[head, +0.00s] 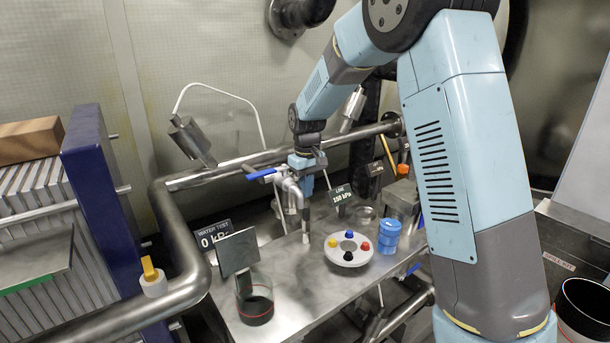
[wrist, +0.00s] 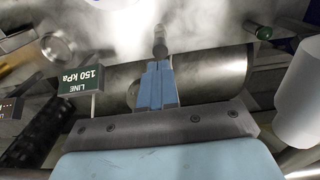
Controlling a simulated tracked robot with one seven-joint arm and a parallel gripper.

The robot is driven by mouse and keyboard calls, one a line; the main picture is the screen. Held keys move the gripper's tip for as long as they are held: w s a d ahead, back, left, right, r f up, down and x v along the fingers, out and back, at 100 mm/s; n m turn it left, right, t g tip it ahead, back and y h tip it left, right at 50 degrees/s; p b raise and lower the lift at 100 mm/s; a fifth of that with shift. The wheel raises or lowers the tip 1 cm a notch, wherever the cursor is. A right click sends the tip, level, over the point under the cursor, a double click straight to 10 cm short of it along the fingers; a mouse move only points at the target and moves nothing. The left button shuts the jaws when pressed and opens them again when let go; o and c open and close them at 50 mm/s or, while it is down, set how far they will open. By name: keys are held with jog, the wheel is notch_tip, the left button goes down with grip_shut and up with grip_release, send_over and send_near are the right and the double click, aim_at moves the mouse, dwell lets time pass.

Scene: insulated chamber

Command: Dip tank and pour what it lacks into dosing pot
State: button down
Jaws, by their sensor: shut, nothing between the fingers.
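My gripper (head: 305,184) hangs above the back of the metal bench, beside the pipe and the blue-handled valve (head: 264,174). In the wrist view, its blue fingers (wrist: 158,68) are shut and empty. A small grey cylindrical tip (wrist: 160,42) shows just beyond them; I cannot tell whether they touch. A clear beaker (head: 255,307) with dark contents and a red line stands at the bench's front left. A white round holder (head: 349,259) carries yellow, blue, red and black caps. A blue stacked container (head: 388,236) stands right of it. I cannot tell which vessel is the tank or dosing pot.
Signs read "WATER TEST 0 kPa" (head: 214,234) and "LINE 150 kPa" (head: 342,195). A clear round dish (head: 365,215) sits behind the holder. A thick pipe (head: 235,168) runs behind the bench. A finned unit (head: 85,180) blocks the left; a dark bin (head: 585,310) stands right.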

aim_at(307, 211)
jog(key=shift+f, duration=2.55)
